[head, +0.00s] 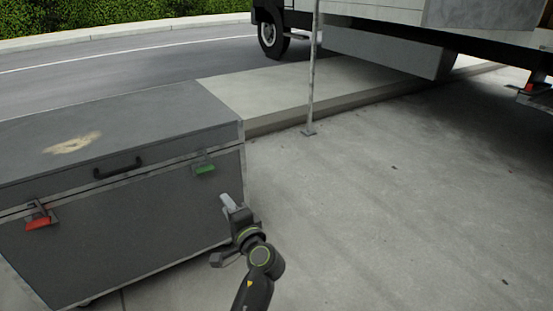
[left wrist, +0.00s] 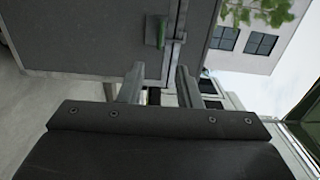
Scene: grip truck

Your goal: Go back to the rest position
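My left gripper (head: 222,229) is in front of the right part of the grey case's front face in the head view. Its two fingers stand apart with nothing between them, as the left wrist view (left wrist: 160,76) also shows. The grey case (head: 130,225) has a green latch (head: 204,168) on the right, a red latch (head: 39,221) on the left and a black handle between them. The green latch also shows in the left wrist view (left wrist: 161,31), beyond the fingertips and apart from them. My right gripper is in neither view.
A thin metal post (head: 311,75) stands on the pavement behind the gripper. A parked truck (head: 390,52) is at the top right. A raised concrete kerb (head: 270,92) runs behind the case. The pavement (head: 400,220) to the right is clear.

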